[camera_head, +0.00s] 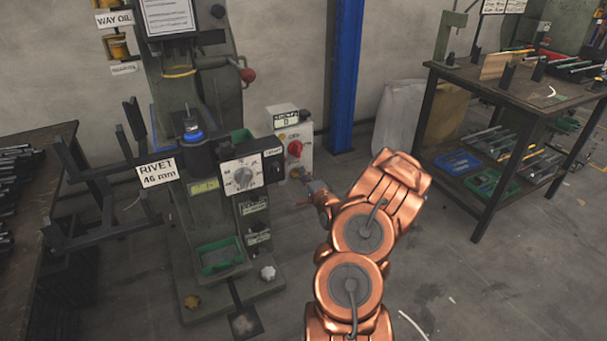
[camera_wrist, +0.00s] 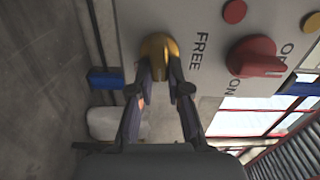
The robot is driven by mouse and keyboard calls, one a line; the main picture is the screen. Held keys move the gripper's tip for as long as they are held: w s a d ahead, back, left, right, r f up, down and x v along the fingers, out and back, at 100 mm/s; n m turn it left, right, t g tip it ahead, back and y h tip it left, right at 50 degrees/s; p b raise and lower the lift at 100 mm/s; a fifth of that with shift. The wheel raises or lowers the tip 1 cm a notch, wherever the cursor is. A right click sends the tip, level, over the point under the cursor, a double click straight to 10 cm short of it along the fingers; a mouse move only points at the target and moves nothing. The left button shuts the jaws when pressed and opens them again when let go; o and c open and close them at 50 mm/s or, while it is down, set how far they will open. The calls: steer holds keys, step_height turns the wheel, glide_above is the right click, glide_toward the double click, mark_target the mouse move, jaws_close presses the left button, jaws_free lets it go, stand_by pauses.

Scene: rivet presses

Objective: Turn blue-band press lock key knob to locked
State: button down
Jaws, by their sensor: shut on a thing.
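The press with the blue band (camera_head: 193,135) stands left of centre in the head view. Beside it is a pale control box (camera_head: 306,133) with a red switch. In the wrist view, the yellow lock key knob (camera_wrist: 158,46) sits on the box's grey panel (camera_wrist: 190,20), close to the word FREE. My gripper (camera_wrist: 159,86) has one finger on each side of the knob and is shut on it. In the head view my gripper (camera_head: 301,189) reaches the lower part of the box. The fingers hide part of the knob.
A red rotary switch (camera_wrist: 256,57), marked ON, and a red button (camera_wrist: 235,11) are right of the knob. A blue post (camera_head: 345,75) stands behind the box. A workbench (camera_head: 510,90) is at the right, with open floor before it.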

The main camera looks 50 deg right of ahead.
steer(key=shift+f+m, duration=0.1)
steer(key=shift+m, duration=0.5)
steer(key=c, duration=1.1)
jaws_free()
steer(key=shift+v, duration=6)
